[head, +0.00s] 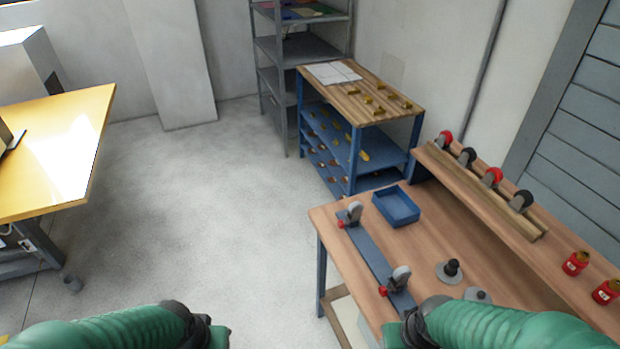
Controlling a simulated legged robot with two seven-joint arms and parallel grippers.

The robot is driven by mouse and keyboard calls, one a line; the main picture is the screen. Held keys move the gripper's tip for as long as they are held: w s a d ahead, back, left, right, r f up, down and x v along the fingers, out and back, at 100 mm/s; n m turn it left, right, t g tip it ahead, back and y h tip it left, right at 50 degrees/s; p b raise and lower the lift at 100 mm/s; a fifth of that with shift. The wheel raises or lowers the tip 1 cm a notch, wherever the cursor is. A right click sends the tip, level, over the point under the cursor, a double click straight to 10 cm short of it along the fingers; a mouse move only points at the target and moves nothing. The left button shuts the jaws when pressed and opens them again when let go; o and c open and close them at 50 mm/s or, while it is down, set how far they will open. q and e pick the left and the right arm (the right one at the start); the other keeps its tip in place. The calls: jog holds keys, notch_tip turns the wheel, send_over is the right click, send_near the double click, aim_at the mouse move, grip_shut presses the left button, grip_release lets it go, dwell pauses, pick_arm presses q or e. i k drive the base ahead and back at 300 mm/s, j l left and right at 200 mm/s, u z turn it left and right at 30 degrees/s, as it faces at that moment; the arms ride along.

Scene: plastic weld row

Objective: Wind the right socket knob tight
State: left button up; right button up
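A blue-grey rail (368,252) lies on the wooden workbench (450,225) at the right. It carries two upright grey metal holders, each with a small red knob low on its left side. The farther red knob (341,224) is at the rail's back end; the nearer red knob (383,292) is toward the front. Which one is the right socket knob I cannot tell for sure. My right gripper (405,332) is at the bottom, just below the nearer knob in the picture. My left gripper (218,336) is at the bottom left, over the floor. The fingers of both are unclear.
A blue tray (397,207) sits behind the rail. A grey disc with a black knob (450,270) stands to its right, with another disc (478,295) nearer. A raised shelf (480,205) holds red and black wheel-like pieces and red jars (575,263). A yellow table (60,150) stands left.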

aim_at(382, 291)
jog(key=i+j+z, duration=0.15)
jog(key=i+j, duration=0.5)
jog(key=i, duration=0.2)
jog(key=i+j+z, duration=0.15)
jog(key=i+j, duration=0.75)
jog(key=j, duration=0.15)
jog(key=i+j+z, duration=0.1)
jog(key=j, duration=0.2)
jog(key=i+j, duration=0.2)
jog(key=j, duration=0.15)
jog(key=z, duration=2.55)
